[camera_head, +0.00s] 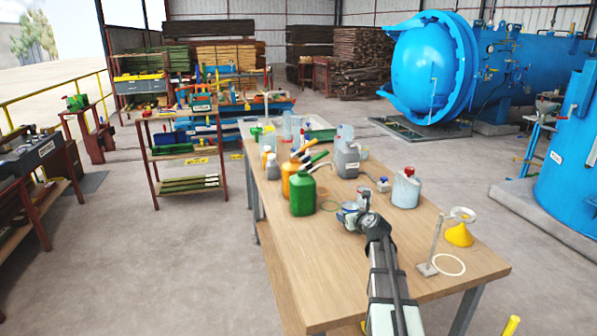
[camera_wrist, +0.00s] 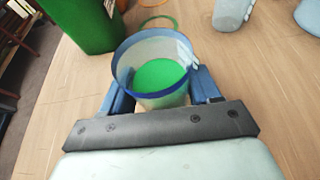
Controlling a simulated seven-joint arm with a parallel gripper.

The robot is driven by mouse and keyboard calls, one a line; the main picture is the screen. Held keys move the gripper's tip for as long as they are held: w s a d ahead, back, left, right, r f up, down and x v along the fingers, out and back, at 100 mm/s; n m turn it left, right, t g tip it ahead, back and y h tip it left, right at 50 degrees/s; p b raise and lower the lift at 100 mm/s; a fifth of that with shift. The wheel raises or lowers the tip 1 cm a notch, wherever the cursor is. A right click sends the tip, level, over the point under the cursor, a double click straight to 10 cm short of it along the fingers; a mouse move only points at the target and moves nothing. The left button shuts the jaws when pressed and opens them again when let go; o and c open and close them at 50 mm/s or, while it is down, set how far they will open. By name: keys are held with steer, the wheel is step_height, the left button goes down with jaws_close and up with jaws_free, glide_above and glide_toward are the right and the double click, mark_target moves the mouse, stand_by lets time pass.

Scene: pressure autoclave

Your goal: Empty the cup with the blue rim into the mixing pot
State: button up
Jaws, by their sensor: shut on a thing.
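The cup with the blue rim (camera_wrist: 152,90) is clear and pale, with green contents in its bottom. My gripper (camera_wrist: 160,88) is shut on it, with one blue finger on each side of the cup. The cup looks upright. In the head view my gripper (camera_head: 353,211) is at the middle of the wooden table, and the cup there is small and partly hidden by the gripper. Whether its base touches the table I cannot tell. I cannot pick out the mixing pot for certain among the containers at the table's far end.
A green jug (camera_head: 303,197) stands left of my gripper, with orange jugs behind it. A grey jug (camera_head: 347,160) and a white jug (camera_head: 406,190) stand beyond and right. The near left tabletop (camera_head: 310,270) is clear.

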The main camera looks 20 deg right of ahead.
steer(key=w+d+r+m+h, duration=0.2)
steer(key=w+d+r, duration=0.2)
steer(key=w+d, duration=0.4)
steer(key=w+d+r+m+g+h, duration=0.1)
steer(key=w+d+r, duration=0.3)
steer(key=w+d, duration=0.5)
steer(key=d+m+h, duration=0.1)
steer(key=d, duration=0.4)
steer(key=shift+w+d+r+h, duration=0.2)
steer(key=shift+w+r+h, duration=0.05)
steer(key=shift+r+h, duration=0.1)
steer(key=shift+d, duration=0.1)
